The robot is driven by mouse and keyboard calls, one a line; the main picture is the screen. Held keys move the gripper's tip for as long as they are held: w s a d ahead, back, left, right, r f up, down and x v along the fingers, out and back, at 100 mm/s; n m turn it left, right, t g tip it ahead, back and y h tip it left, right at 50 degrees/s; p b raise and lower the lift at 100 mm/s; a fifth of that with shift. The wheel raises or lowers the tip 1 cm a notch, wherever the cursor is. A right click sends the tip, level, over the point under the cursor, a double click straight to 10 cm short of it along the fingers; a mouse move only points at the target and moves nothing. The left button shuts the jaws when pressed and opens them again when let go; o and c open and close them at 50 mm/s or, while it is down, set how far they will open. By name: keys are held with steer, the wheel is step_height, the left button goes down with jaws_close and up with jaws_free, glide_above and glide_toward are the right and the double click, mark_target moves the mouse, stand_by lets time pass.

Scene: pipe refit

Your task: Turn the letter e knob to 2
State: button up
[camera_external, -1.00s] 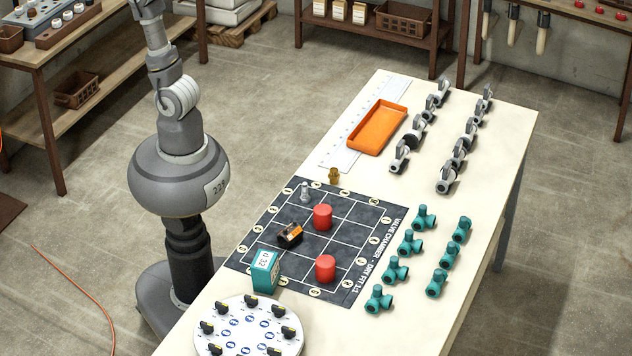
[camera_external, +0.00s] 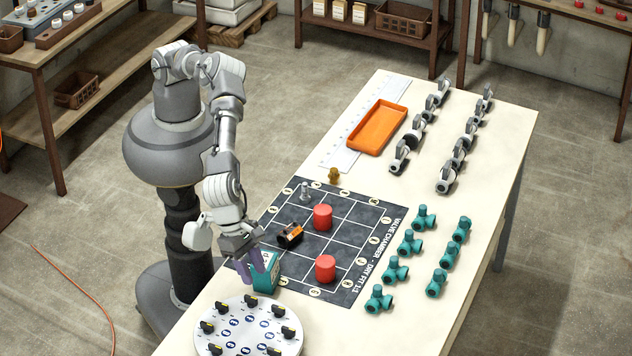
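The round white knob panel (camera_external: 247,331) lies at the near left end of the table. Several black knobs with yellow marks stand in a ring on it, such as the one at its top (camera_external: 251,301). Blue round labels mark the inner ring; their letters and the numbers are too small to read, so I cannot tell which knob is e. My gripper (camera_external: 262,272) points down beyond the panel, in front of the teal box.
The teal box (camera_external: 268,280) stands between my gripper and the dark grid mat (camera_external: 345,255). Two red cylinders (camera_external: 323,217) and a black-orange part (camera_external: 290,236) sit on the mat. Teal valves (camera_external: 411,242), grey valves (camera_external: 447,180) and an orange tray (camera_external: 378,129) lie farther right.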

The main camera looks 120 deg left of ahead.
mark_target(220, 303)
steer(key=s+f+g, duration=0.1)
steer(key=s+f, duration=0.1)
steer(key=s, duration=0.1)
steer(key=s+d+f+n+g, duration=0.1)
steer(key=s+f, duration=0.1)
steer(key=s, duration=0.1)
steer(key=s+f+n+g, duration=0.1)
steer(key=s+f+g, duration=0.1)
steer(key=s+f, duration=0.1)
steer(key=shift+s+d+y, duration=0.15)
steer(key=shift+s+y, duration=0.05)
steer(key=shift+y, duration=0.2)
step_height(220, 303, down, 7)
steer(key=shift+r+b, duration=0.2)
steer(key=shift+b, duration=0.2)
steer(key=shift+f, duration=0.5)
jaws_close()
